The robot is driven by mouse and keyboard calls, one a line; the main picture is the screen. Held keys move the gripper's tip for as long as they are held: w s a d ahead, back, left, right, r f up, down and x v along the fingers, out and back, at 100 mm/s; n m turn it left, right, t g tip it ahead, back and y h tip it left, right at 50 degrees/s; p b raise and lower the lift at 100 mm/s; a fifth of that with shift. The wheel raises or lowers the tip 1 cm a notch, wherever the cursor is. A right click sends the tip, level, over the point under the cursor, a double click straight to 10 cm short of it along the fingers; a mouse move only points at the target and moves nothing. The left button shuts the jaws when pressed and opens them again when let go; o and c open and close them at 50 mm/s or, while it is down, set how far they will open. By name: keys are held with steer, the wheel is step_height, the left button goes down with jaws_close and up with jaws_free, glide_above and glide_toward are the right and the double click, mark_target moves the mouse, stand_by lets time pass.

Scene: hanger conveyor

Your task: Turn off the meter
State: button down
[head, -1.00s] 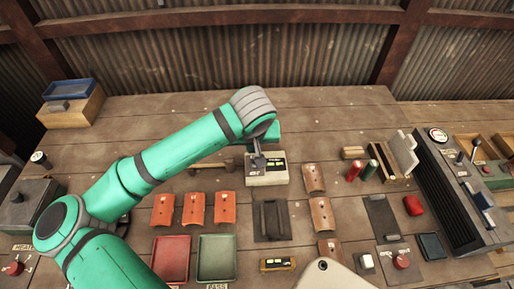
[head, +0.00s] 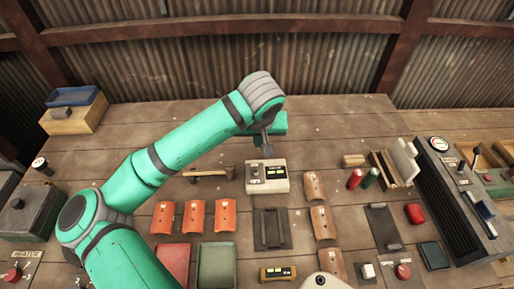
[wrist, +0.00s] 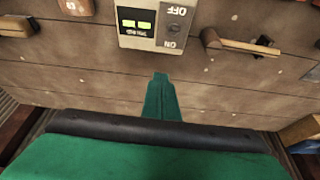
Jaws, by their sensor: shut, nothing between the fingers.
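The meter is a cream box (head: 281,187) with a dark top panel, standing in the middle of the bench. In the wrist view the meter (wrist: 152,43) appears upside down, with two lit green display windows (wrist: 134,24) and a small switch (wrist: 175,28) between the OFF and ON labels. I cannot tell which way the switch is set. My gripper (head: 268,151) is just behind the meter in the head view, apart from it. In the wrist view its fingers (wrist: 160,78) are together, with nothing between them, over bare wood.
A wooden-handled tool (head: 207,173) lies left of the meter. Orange tiles (head: 195,216) and brown tiles (head: 315,186) lie in front and to the right. A yellow handheld device (head: 278,273) lies nearer. Bare bench is behind the meter, before the corrugated wall.

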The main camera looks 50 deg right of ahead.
steer(key=s+a+r, duration=0.4)
steer(key=a+r, duration=0.1)
steer(key=r, duration=0.1)
steer(key=shift+s+r, duration=0.2)
steer(key=shift+r, duration=0.1)
steer(key=shift+w, duration=0.1)
stand_by(0.4)
